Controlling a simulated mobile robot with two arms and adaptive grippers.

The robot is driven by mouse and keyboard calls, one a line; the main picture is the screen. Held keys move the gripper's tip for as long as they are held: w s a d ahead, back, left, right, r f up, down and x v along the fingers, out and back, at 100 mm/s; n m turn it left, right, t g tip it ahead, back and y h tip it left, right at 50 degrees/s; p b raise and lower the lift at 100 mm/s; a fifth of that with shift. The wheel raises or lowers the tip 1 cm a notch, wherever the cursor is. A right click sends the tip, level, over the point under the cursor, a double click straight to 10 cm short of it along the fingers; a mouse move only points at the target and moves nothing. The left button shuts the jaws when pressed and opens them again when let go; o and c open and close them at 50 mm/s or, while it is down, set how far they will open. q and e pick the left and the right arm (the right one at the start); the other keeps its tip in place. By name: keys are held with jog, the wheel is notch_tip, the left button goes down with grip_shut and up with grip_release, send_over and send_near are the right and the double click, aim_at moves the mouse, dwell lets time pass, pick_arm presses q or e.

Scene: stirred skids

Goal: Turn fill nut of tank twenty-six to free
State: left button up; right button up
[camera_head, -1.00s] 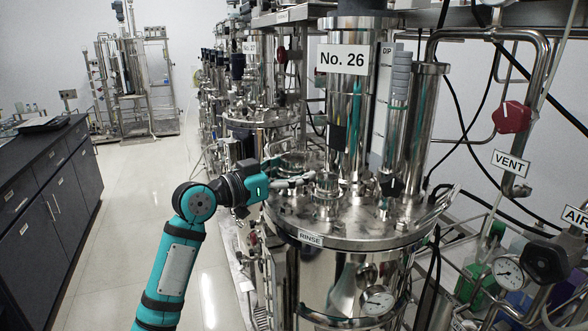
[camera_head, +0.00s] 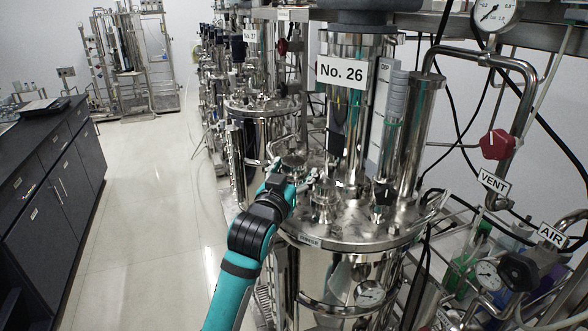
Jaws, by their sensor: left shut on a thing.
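Tank twenty-six is the steel vessel with the white "No. 26" sign (camera_head: 342,72) on its tall column. Its round lid (camera_head: 350,228) is crowded with fittings, and a "RINSE" label (camera_head: 310,241) sits on the front rim. My left gripper (camera_head: 309,182) reaches in from the left over the lid's left side, its fingers shut on a small fitting there, apparently the fill nut. The fitting is mostly hidden by the fingers, so its turn cannot be read. A short steel port (camera_head: 323,205) stands just right of the fingers. My right gripper is not in view.
A red valve knob (camera_head: 497,144), "VENT" sign (camera_head: 493,181) and "AIR" sign (camera_head: 552,234) are at the right among pipes and black hoses. Another tank (camera_head: 262,106) stands behind on the left. A dark bench (camera_head: 50,190) lines the left; the floor between is clear.

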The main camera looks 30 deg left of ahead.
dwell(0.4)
pick_arm(q)
jog(key=o, duration=1.2)
notch_tip(320, 180, up, 10)
jog(key=shift+f, duration=0.1)
